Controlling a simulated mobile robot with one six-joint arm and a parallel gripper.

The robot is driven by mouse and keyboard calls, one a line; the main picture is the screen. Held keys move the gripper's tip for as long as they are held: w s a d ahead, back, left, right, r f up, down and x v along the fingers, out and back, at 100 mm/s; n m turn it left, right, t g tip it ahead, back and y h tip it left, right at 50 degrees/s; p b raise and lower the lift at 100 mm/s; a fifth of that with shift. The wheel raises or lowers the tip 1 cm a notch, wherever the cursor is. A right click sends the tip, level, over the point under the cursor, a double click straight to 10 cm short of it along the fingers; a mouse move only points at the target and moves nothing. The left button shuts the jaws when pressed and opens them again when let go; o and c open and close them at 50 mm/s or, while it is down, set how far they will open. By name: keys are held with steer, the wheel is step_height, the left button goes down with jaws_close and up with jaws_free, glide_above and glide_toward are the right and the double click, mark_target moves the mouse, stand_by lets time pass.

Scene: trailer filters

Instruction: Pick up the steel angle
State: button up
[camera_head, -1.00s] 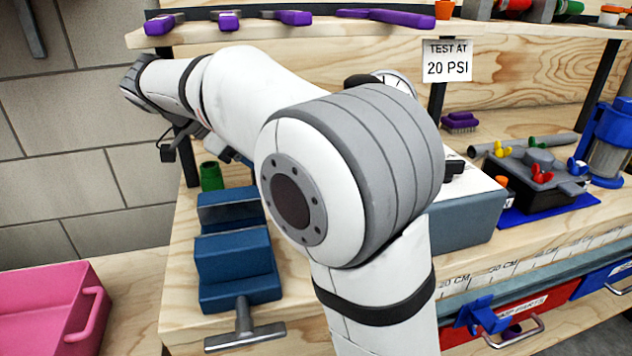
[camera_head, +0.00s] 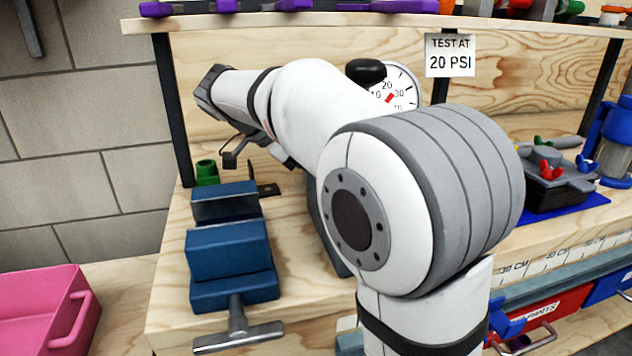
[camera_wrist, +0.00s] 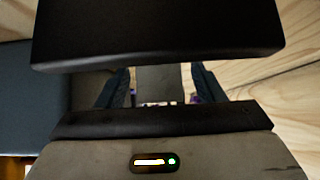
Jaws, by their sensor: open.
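A small dark metal piece with a hole, which looks like the steel angle (camera_head: 267,189), stands on the wooden bench just behind the blue vise (camera_head: 230,250) in the head view. My gripper (camera_head: 236,158) is above and slightly left of it in the picture, apart from the vise. In the wrist view my gripper (camera_wrist: 161,88) has its two dark fingers spread apart. A grey surface shows between them; I cannot tell whether it is the angle. No hold on anything shows.
A green cup (camera_head: 207,172) stands close beside the vise. A pressure gauge (camera_head: 398,88) is behind my arm. A shelf (camera_head: 330,20) with purple tools runs above. A pink bin (camera_head: 40,300) is at the lower left. A black device (camera_head: 553,185) is at the right.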

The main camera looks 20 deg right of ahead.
steer(key=shift+c, duration=0.4)
steer(key=c, duration=1)
steer(key=shift+c, duration=0.2)
steer(key=shift+r, duration=0.15)
